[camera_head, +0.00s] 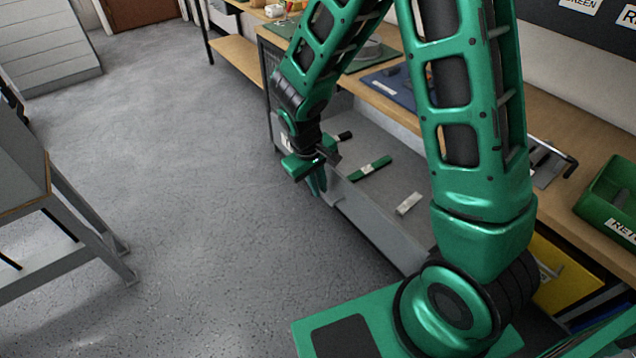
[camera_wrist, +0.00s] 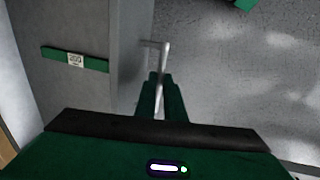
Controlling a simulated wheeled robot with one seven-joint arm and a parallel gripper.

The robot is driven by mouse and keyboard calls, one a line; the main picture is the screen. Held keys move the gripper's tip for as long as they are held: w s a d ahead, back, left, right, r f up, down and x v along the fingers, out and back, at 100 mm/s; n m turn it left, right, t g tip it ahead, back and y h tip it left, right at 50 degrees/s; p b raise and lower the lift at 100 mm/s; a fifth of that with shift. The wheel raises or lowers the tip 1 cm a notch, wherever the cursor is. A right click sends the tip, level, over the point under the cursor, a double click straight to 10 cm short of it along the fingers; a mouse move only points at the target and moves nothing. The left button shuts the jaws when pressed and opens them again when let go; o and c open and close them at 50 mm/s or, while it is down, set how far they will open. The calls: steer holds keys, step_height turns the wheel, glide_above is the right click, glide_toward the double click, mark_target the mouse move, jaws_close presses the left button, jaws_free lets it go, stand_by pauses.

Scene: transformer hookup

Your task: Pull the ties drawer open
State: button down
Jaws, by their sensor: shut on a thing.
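The ties drawer (camera_head: 345,215) is a grey, open-topped drawer standing out from under the bench, its inside in view. In it lie a green strip with a pale label (camera_head: 370,168), a pale strip (camera_head: 408,204) and a small dark piece (camera_head: 343,136). My gripper (camera_head: 318,184) is at the drawer's front, toward its far end. In the wrist view my gripper (camera_wrist: 160,98) is shut on the thin metal handle (camera_wrist: 164,62) beside the grey drawer front (camera_wrist: 129,50). The green strip (camera_wrist: 58,54) shows inside the drawer there.
The wooden bench (camera_head: 400,112) runs along the right, with a blue mat (camera_head: 385,85) and a green bin (camera_head: 610,195) on it. A yellow bin (camera_head: 560,280) is below. A grey-legged table (camera_head: 75,225) stands at left. Floor (camera_head: 200,200) between is clear.

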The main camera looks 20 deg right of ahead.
steer(key=shift+w+a+r, duration=0.1)
steer(key=shift+w+a, duration=0.1)
steer(key=shift+w, duration=0.1)
steer(key=c, duration=1.8)
jaws_free()
steer(key=shift+c, duration=0.2)
steer(key=shift+s+d, duration=0.1)
steer(key=shift+s, duration=0.05)
step_height(320, 180, up, 10)
steer(key=a, duration=0.2)
steer(key=shift+s+r, duration=0.2)
steer(key=shift+s, duration=0.05)
